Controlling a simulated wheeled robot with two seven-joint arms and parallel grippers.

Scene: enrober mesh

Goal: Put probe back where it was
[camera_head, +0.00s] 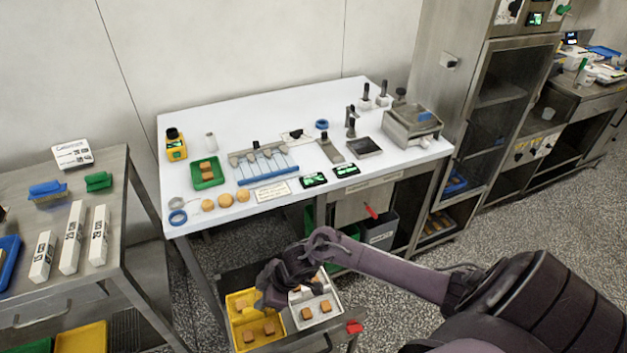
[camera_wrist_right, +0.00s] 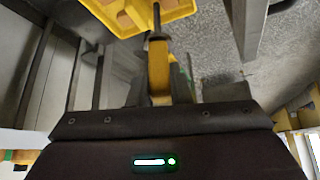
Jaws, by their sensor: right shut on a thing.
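My right gripper (camera_head: 275,288) is low in front of the white table, over the lower shelf with the yellow and white trays. In the right wrist view it (camera_wrist_right: 160,88) is shut on the probe (camera_wrist_right: 158,72), which has a yellow handle and a thin dark stem. The stem points to the top of that view, towards the yellow tray (camera_wrist_right: 150,23). I cannot tell whether the tip touches anything. In the head view my gripper hides the probe. My left gripper is not in view.
The yellow tray (camera_head: 237,338) and the white tray (camera_head: 334,298) hold brown pieces. The white table (camera_head: 290,112) above carries a yellow device (camera_head: 176,148), a green tray (camera_head: 196,186), a rack with a blue bar (camera_head: 267,178) and black displays. A steel bench (camera_head: 110,235) stands at left.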

